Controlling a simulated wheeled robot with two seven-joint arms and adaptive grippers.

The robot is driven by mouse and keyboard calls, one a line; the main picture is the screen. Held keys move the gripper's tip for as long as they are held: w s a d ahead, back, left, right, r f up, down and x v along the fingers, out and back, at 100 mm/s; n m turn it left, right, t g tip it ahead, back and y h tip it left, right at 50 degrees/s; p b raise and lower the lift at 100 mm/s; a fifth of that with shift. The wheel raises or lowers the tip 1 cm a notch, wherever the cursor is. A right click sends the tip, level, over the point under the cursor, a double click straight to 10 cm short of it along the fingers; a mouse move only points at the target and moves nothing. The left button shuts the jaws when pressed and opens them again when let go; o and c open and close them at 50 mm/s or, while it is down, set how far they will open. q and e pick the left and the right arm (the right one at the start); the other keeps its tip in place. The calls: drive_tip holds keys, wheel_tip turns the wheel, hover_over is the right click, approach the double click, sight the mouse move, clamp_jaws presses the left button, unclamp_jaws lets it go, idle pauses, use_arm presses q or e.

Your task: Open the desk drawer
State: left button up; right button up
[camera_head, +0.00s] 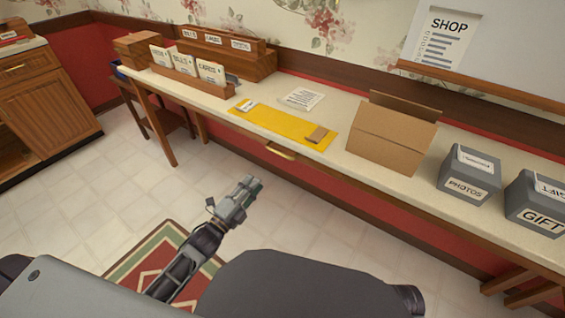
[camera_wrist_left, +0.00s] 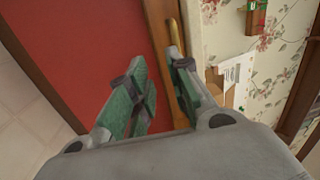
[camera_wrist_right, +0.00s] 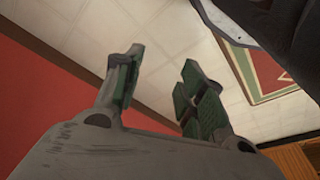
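The desk (camera_head: 240,125) is long with a pale top and runs along the wall. Its drawer front (camera_head: 305,165) is brown wood, with a brass-coloured handle (camera_head: 281,151) below the top's front edge. The drawer looks shut. My left gripper (camera_head: 248,187) is below and in front of the handle, apart from it in the head view. In the left wrist view, its green-padded fingers (camera_wrist_left: 158,78) are spread, with the handle (camera_wrist_left: 175,36) ahead near the right finger. My right gripper (camera_wrist_right: 157,75) is open and empty in its wrist view; the head view does not show its fingers.
On the desk are a yellow mat (camera_head: 265,122), a cardboard box (camera_head: 388,140), grey bins (camera_head: 468,175) and wooden sorters (camera_head: 225,62). A wooden cabinet (camera_head: 40,95) stands at far left. A patterned rug (camera_head: 150,252) lies on the floor. The tiled floor before the desk is clear.

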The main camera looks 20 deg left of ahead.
sight(278, 152)
use_arm(q)
drive_tip(key=shift+s+d+r+m+h, duration=0.2)
drive_tip(key=shift+d+r+m+h, duration=0.1)
drive_tip(key=shift+r, duration=0.3)
drive_tip(key=shift+s+d+r+m+h, duration=0.2)
drive_tip(key=shift+d+r, duration=0.1)
drive_tip(key=shift+r, duration=0.25)
use_arm(e)
drive_tip(key=shift+v, duration=0.8)
use_arm(q)
drive_tip(key=shift+w, duration=0.15)
use_arm(e)
drive_tip(key=shift+d, duration=0.15)
use_arm(q)
drive_tip(key=shift+r+b+x, duration=0.15)
drive_tip(key=shift+b+x, duration=0.6)
drive_tip(key=shift+x, duration=2.6)
drive_tip(key=shift+r+b+x, duration=0.1)
drive_tip(key=shift+b+x, duration=0.6)
drive_tip(key=shift+x, duration=2.7)
use_arm(e)
drive_tip(key=r, duration=0.2)
drive_tip(key=r+t, duration=0.1)
drive_tip(key=shift+s+a+r, duration=0.1)
drive_tip(key=shift+a+r, duration=0.2)
drive_tip(key=shift+s+f, duration=0.1)
